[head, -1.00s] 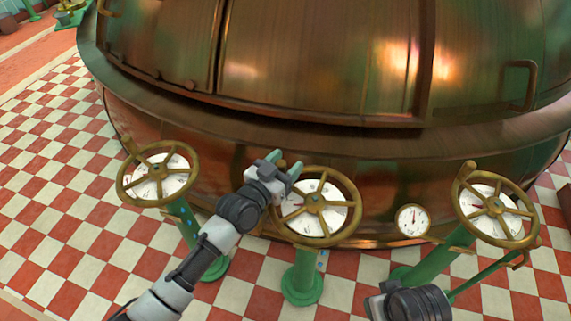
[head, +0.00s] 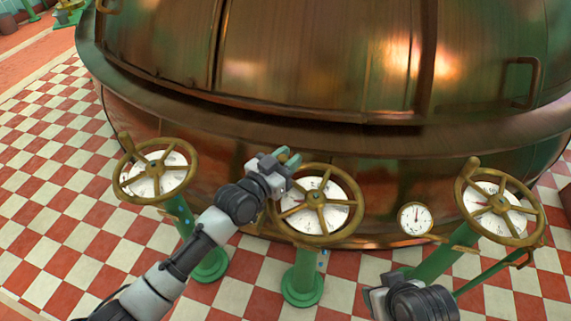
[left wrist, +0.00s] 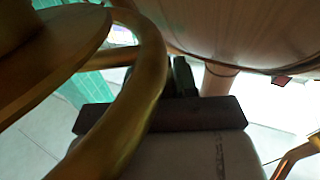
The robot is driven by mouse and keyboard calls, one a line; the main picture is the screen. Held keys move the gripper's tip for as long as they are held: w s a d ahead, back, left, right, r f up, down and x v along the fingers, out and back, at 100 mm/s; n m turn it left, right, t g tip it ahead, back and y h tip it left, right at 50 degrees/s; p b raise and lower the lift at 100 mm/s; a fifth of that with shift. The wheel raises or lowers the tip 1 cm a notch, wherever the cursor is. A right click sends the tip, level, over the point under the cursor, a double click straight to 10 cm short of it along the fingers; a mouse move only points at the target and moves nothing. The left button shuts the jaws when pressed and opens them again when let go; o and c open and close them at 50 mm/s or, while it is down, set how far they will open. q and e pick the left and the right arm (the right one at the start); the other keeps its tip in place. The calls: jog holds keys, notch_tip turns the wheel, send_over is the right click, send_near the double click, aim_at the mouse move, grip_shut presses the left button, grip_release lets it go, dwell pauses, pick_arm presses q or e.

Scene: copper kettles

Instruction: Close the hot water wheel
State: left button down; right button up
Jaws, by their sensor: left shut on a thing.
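Three brass wheels stand on green posts before the copper kettle: a left wheel (head: 155,198), a middle wheel (head: 318,236) and a right wheel (head: 522,242). I cannot read which one is for hot water. My left gripper (head: 288,158) is at the upper left rim of the middle wheel and shut on it, its fingers partly hidden. In the left wrist view the brass rim (left wrist: 148,85) passes close across the gripper. My right wrist (head: 415,300) shows at the bottom right, away from the wheels; its fingers cannot be made out.
The copper kettle (head: 290,60) fills the back, close behind the wheels. A small gauge (head: 415,218) sits between the middle and right wheels. The checkered floor (head: 50,190) is clear at the left.

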pick_arm(q)
jog(key=shift+w+d+m+g+h+b, duration=0.3)
jog(key=shift+d+h+b, duration=0.1)
jog(key=shift+b, duration=0.25)
jog(key=shift+w+d+r, duration=0.15)
jog(key=shift+d, duration=0.3)
pick_arm(e)
jog(key=shift+w+a+r+t, duration=0.2)
jog(key=shift+w+r+t, duration=0.2)
jog(key=shift+w+t, duration=0.1)
pick_arm(q)
jog(key=c, duration=0.9)
grip_release()
jog(key=shift+d, duration=0.1)
jog(key=shift+o, duration=0.2)
pick_arm(e)
jog(key=shift+d, duration=0.1)
